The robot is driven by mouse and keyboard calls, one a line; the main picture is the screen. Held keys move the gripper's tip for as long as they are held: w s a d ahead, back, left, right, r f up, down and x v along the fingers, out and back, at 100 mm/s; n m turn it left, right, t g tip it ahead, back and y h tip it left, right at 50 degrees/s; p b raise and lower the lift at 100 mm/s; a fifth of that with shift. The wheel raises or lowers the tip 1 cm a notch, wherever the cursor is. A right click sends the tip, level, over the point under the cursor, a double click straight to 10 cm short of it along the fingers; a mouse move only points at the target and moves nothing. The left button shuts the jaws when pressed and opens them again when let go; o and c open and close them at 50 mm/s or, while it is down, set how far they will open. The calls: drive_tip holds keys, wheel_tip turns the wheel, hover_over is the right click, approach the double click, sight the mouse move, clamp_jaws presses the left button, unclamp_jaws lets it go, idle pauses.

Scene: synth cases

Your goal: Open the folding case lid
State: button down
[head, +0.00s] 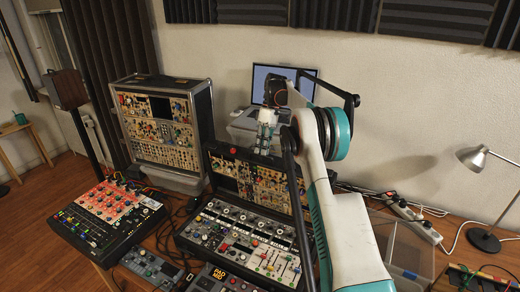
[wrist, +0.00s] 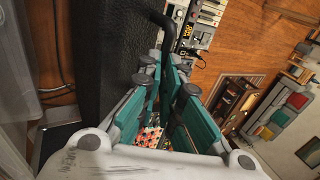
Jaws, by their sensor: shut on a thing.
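The folding case stands on the table with its lid (head: 238,172) raised steeply behind its base (head: 225,236). The lid's inside carries rows of modules, and the base shows knobs and faders. In the wrist view my gripper's teal fingers (wrist: 172,82) close around a black curved handle (wrist: 154,14) beside the lid's dark textured outer face (wrist: 112,45). The exact contact is partly hidden by the fingers.
A tall modular case (head: 158,125) stands behind at left, and a red-and-black mixer (head: 105,215) is at front left. A monitor (head: 282,85) stands behind the lid. A clear plastic box (head: 405,250), a power strip (head: 415,222) and a lamp (head: 485,200) are at right.

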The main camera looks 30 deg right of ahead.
sight(264, 161)
drive_tip(key=shift+w+d+f, duration=0.2)
drive_tip(key=shift+d+f, duration=0.35)
drive_tip(key=shift+w+d+f, duration=0.2)
drive_tip(key=shift+d+f, duration=0.3)
drive_tip(key=shift+d, duration=0.05)
drive_tip(key=c, duration=2)
unclamp_jaws()
drive_tip(key=shift+c, duration=0.2)
drive_tip(key=o, duration=0.6)
drive_tip(key=shift+w+d+f, duration=0.3)
drive_tip(key=shift+w, duration=0.05)
drive_tip(key=shift+o, duration=1.2)
drive_tip(key=shift+r, duration=0.1)
drive_tip(key=shift+c, duration=0.2)
drive_tip(key=shift+r, duration=0.1)
drive_tip(key=shift+c, duration=0.3)
